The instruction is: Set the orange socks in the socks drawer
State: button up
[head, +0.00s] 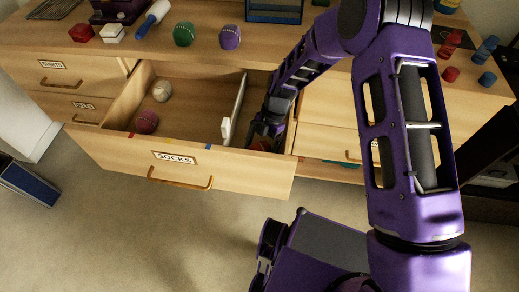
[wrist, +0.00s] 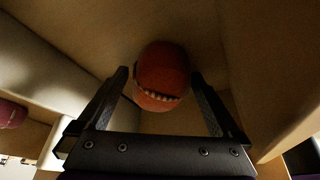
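The orange socks (wrist: 162,72), a rolled ball with a pale toothed band, lie in the right compartment of the open socks drawer (head: 122,155). In the head view only a sliver of them shows beneath my gripper (head: 266,130). My gripper reaches down into that compartment. In the wrist view, my gripper's fingers (wrist: 160,92) are spread on either side of the ball, with a narrow gap showing at each side. The ball appears to sit on the drawer floor, just past the fingertips.
A pale divider (head: 236,104) stands close to the left of my gripper. The left compartment holds a white ball (head: 162,91) and a maroon ball (head: 147,121). Green (head: 184,34) and purple (head: 230,37) balls lie on the dresser top (head: 275,40).

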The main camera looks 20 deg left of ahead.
jog(key=p+v, duration=0.1)
jog(key=v, duration=1.1)
jog(key=shift+r, duration=0.15)
